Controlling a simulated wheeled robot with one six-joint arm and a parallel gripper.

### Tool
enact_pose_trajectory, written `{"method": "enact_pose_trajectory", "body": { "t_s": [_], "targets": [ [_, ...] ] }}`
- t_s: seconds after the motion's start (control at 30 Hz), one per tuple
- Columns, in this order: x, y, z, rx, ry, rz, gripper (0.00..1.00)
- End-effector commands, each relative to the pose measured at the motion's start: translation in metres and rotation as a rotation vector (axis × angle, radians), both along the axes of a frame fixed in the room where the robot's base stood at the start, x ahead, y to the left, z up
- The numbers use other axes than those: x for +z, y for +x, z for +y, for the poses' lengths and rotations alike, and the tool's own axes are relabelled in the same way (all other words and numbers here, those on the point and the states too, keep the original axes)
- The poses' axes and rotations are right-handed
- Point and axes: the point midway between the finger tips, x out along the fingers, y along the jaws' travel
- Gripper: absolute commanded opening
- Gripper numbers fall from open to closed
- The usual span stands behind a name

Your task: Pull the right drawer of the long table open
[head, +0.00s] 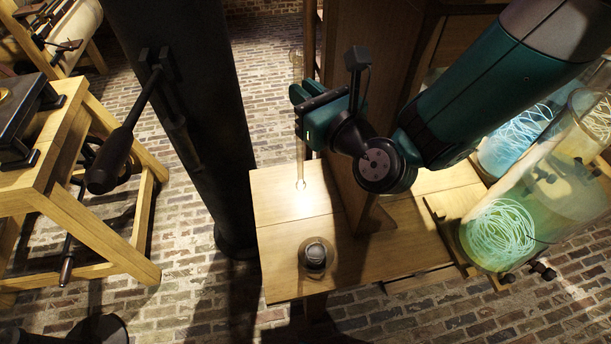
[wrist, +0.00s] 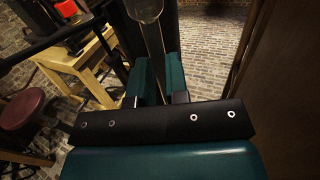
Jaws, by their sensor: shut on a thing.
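The long table (head: 275,240) appears as a pale wooden top in the lower middle of the head view. Its right drawer and any handle cannot be made out. My gripper (head: 302,108) is above the table's far left part, beside a tall wooden panel. It is shut on a slender clear glass tube (head: 299,160), which hangs upright between the fingers. The tube's lower end is near the tabletop; whether it touches cannot be told. In the wrist view, my gripper (wrist: 160,78) has its two green fingers around the glass tube (wrist: 152,35), with a wider bulb above.
A dark round object (head: 316,256) sits on the tabletop's near part. The tall wooden panel (head: 345,130) stands on the table. Large glass jars (head: 500,232) with glowing liquid stand at right. A dark column (head: 190,110) and a wooden workbench (head: 75,215) are at left.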

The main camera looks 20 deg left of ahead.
Motion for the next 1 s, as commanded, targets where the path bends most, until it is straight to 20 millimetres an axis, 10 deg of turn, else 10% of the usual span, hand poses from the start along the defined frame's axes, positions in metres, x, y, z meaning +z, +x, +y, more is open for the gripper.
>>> {"method": "enact_pose_trajectory", "body": {
  "t_s": [0.4, 1.0],
  "targets": [
    [-0.100, 0.000, 0.001, 0.002, 0.002, 0.000, 0.00],
    [-0.156, -0.001, 0.002, 0.003, 0.002, 0.000, 0.00]
  ]
}}
